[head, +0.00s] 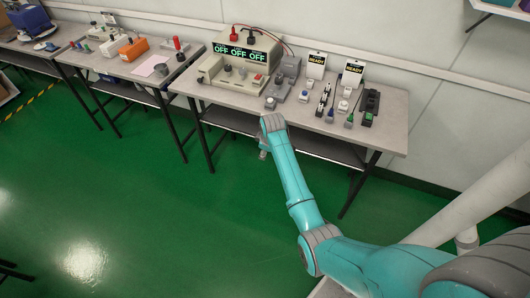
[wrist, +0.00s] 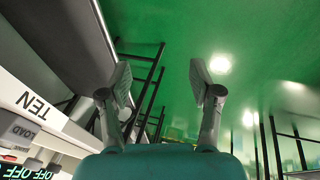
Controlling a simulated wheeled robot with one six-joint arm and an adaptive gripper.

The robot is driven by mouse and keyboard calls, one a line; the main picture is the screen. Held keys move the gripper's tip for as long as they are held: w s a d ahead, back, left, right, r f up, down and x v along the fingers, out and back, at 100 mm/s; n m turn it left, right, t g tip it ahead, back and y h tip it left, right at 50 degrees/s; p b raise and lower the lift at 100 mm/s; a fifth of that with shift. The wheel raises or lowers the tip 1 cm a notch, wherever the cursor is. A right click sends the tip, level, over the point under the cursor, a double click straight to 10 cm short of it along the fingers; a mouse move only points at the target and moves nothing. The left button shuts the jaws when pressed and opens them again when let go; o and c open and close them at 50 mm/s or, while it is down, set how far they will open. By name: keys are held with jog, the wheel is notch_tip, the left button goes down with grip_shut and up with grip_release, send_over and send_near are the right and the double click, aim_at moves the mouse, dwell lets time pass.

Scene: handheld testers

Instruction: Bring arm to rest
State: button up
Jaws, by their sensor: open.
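My teal arm (head: 290,180) reaches out from the lower right in the head view, with its wrist end just in front of the test table's front edge. In the wrist view, my gripper (wrist: 160,80) is open, its two grey fingers spread apart. Nothing is between them; green floor shows through the gap. In the head view the fingers are small and mostly hidden by the wrist, so their closeness to the table edge is hard to judge.
The table (head: 393,133) holds a beige tester (head: 242,60) reading OFF, two READY signs (head: 316,66) and several small devices. A second table (head: 125,70) with an orange device (head: 133,50) stands to the left. The green floor (head: 110,210) at the front left is mostly clear.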

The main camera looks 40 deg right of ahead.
jog(key=shift+s+a+f, duration=0.25)
jog(key=shift+a+f, duration=0.15)
jog(key=shift+a, duration=0.1)
dwell(0.3)
jog(key=s+a+f+m+t, duration=0.1)
jog(key=s+a+f+t, duration=0.1)
jog(key=s+a+f, duration=0.4)
jog(key=s+a+f+m+t, duration=0.1)
jog(key=s+a+f+t, duration=0.1)
jog(key=s+a, duration=0.75)
jog(key=s+a+r+t, duration=0.1)
jog(key=s+a+r, duration=0.15)
jog(key=s, duration=0.25)
jog(key=s+a+r+m+t, duration=0.1)
jog(key=s+a, duration=0.3)
jog(key=s+a+r+t, duration=0.1)
jog(key=s+a+r, duration=0.15)
jog(key=s, duration=0.25)
jog(key=s+a+r+m+t+y, duration=0.1)
jog(key=s+a+r+t, duration=0.1)
jog(key=s+r, duration=0.6)
jog(key=s+a+r+m+t, duration=0.1)
jog(key=s+r, duration=0.6)
jog(key=r, duration=0.7)
jog(key=shift+s+a+r+t+y, duration=0.35)
jog(key=shift+a+t, duration=0.25)
jog(key=shift+a, duration=0.6)
